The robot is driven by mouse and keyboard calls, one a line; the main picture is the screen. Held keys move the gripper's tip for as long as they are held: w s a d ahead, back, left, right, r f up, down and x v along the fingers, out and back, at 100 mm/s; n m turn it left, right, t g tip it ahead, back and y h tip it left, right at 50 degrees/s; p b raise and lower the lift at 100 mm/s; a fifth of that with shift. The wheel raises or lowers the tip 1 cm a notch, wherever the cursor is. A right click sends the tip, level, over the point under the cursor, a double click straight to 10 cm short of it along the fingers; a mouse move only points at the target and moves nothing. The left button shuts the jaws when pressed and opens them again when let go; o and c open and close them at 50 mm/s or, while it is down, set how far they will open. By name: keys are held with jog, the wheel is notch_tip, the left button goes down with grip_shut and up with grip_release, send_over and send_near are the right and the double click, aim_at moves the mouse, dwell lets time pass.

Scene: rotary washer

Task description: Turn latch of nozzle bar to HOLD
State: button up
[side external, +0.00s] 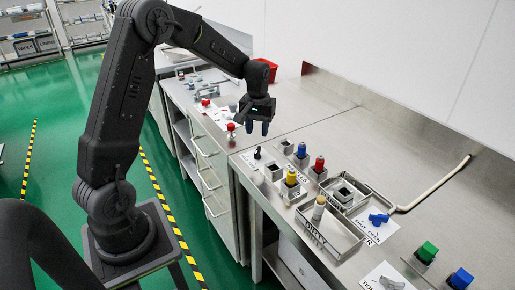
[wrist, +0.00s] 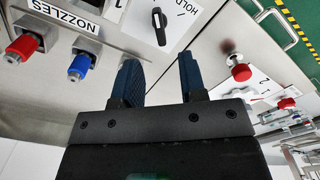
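The latch (wrist: 159,25) is a black elongated handle on a white plate marked HOLD and 1 in the wrist view. Its long axis runs roughly up and down in that picture, and the HOLD marking lies to its right. In the side view the latch (side external: 257,154) is a small black knob near the bench's front edge. My gripper (side external: 257,128) hangs above the bench, apart from the latch. In the wrist view my gripper (wrist: 158,62) has its two blue fingers spread with nothing between them.
Red (wrist: 22,46) and blue (wrist: 79,66) nozzles sit in metal holders beside a NOZZLES label. A red knob (wrist: 241,72) is on the other side. A metal tray (side external: 330,233), blue valve handle (side external: 379,219) and green and blue blocks stand farther along the bench.

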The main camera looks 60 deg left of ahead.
aim_at(258, 150)
notch_tip(258, 150, down, 8)
jog(key=shift+r, duration=0.2)
jog(key=shift+c, duration=0.2)
grip_shut()
